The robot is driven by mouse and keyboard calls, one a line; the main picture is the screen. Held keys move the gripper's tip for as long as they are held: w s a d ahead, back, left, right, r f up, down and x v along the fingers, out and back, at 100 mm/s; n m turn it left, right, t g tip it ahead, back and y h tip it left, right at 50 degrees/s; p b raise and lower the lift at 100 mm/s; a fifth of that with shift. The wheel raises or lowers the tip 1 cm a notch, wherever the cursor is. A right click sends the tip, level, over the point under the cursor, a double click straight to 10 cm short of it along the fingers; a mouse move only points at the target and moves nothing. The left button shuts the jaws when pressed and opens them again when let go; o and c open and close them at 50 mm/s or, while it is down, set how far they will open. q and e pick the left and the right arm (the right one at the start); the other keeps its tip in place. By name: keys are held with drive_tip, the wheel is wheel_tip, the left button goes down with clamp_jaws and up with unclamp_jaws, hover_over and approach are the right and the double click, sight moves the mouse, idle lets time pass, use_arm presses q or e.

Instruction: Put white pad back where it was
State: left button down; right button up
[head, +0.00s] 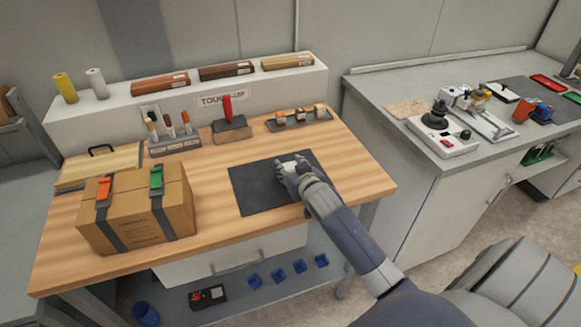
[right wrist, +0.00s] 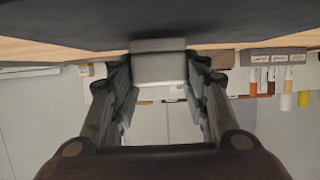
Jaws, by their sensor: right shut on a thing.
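A white pad (head: 290,167), a small block with a grey upper part, is between the fingers of my right gripper (head: 287,164) over the far part of the black mat (head: 262,194). In the right wrist view the pad (right wrist: 160,68) sits between both fingers of the gripper (right wrist: 160,76), close to or touching the dark mat (right wrist: 150,18); I cannot tell if there is a gap. A dark tray (head: 318,126) with several small blocks stands behind the mat. My left gripper is not in view.
A cardboard box (head: 138,217) stands at the left of the wooden table (head: 212,170). A tool rack (head: 174,144) and a grey block with a red handle (head: 231,124) stand at the back. The bare wood right of the mat is free.

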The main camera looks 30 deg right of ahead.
drive_tip(key=shift+f, duration=0.2)
drive_tip(key=shift+f, duration=0.15)
drive_tip(key=o, duration=1)
drive_tip(key=shift+r, duration=0.25)
drive_tip(key=b+v, duration=0.1)
drive_tip(key=v, duration=1.1)
